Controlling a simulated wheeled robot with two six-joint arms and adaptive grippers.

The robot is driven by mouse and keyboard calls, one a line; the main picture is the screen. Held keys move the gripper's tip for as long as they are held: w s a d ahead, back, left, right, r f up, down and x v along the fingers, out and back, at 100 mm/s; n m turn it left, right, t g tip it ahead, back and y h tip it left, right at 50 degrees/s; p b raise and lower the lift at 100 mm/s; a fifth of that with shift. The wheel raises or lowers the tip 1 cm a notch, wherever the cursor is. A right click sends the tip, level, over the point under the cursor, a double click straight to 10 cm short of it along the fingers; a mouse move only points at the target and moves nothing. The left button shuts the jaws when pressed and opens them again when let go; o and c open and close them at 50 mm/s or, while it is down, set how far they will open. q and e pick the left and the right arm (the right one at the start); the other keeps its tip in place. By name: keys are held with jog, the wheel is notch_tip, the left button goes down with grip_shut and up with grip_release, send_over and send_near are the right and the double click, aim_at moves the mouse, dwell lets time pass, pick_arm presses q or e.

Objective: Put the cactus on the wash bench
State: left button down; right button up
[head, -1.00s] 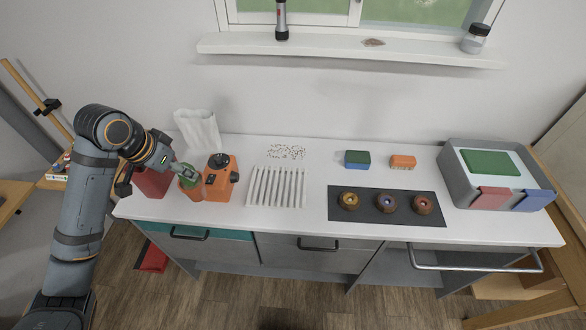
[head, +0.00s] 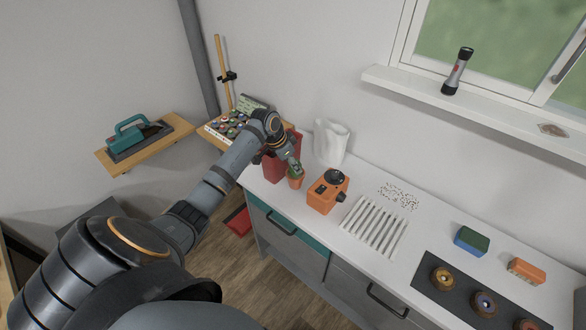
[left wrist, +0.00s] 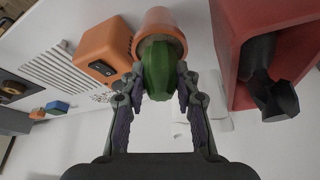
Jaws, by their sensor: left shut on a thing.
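The cactus is a green ribbed plant (left wrist: 158,68) in a terracotta pot (left wrist: 161,27); the pot also shows in the head view (head: 295,182). My left gripper (left wrist: 160,84) is shut on the cactus, with one finger on each side of the green body. In the head view my left gripper (head: 293,164) is at the left end of a white-topped bench (head: 350,176), between a red box and an orange device. I cannot tell whether the pot touches the bench top. My right gripper is not in view.
The red box (left wrist: 233,45) stands close beside the pot, with a dark object inside. The orange device (head: 327,193) is on the other side. A white bag-like vessel (head: 332,143) stands behind. A white slatted rack (head: 374,226) lies farther right. A wooden shelf (head: 163,147) is at left.

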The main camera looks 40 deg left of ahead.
aim_at(293, 171)
pick_arm(q)
jog(key=f+p, duration=0.2)
jog(key=f, duration=0.1)
jog(key=shift+w+a+f, duration=0.1)
jog(key=shift+w+a, duration=0.05)
jog(key=shift+a, duration=0.05)
jog(key=shift+f, duration=0.3)
jog(key=c, duration=1)
grip_release()
jog(key=shift+f, duration=0.1)
jog(key=b+v, duration=0.3)
jog(key=v, duration=0.9)
